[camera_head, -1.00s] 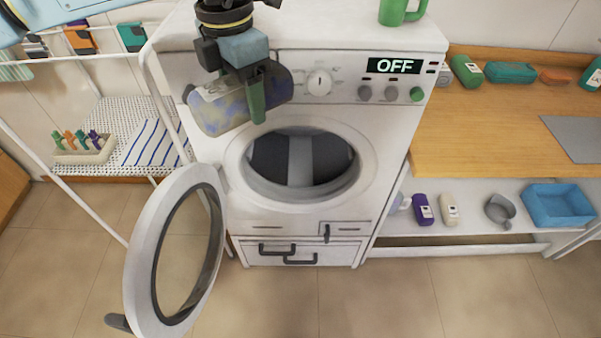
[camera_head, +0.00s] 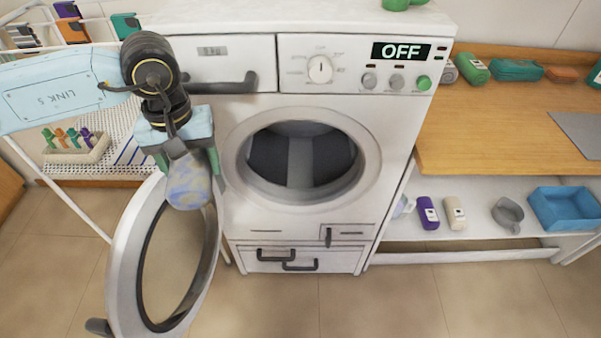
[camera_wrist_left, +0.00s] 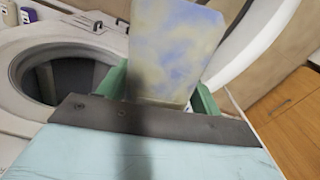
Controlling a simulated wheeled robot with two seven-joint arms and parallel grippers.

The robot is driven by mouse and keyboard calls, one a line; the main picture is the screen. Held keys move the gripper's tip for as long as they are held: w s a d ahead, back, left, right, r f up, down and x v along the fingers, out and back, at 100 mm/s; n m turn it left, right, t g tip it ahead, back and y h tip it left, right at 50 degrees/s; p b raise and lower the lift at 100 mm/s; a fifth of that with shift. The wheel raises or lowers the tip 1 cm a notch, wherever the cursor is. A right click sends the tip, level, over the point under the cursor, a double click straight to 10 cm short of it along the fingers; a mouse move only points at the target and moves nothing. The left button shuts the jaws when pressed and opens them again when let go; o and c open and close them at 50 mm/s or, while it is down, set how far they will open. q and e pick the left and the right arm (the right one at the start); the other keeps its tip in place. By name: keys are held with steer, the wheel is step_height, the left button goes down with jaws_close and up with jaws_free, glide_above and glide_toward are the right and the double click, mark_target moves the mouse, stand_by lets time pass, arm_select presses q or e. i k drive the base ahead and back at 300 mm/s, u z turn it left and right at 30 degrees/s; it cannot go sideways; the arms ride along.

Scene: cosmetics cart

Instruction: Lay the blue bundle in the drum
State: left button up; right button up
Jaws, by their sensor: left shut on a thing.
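The blue bundle (camera_head: 188,182) is a mottled blue and cream roll. My left gripper (camera_head: 188,160) is shut on it, with a green finger showing beside it. The bundle hangs in front of the upper part of the open washer door (camera_head: 122,262), left of the drum opening. The drum (camera_head: 300,155) is dark with a pale grey band, and its round mouth is open. In the left wrist view the bundle (camera_wrist_left: 172,50) stands between the green fingers, and the drum mouth (camera_wrist_left: 62,78) is at the left. My right gripper is not in view.
The washer (camera_head: 345,235) shows OFF on its display (camera_head: 401,51). Its door swings out to the left below my left arm. A rack with a peg tray (camera_head: 76,148) is at the left. A wooden counter (camera_head: 480,120) and a shelf with a blue bin (camera_head: 563,207) are at the right.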

mark_target(300, 175)
steer(key=k, duration=1)
steer(key=z, duration=1.2)
steer(key=i, duration=0.9)
steer(key=u, duration=1.25)
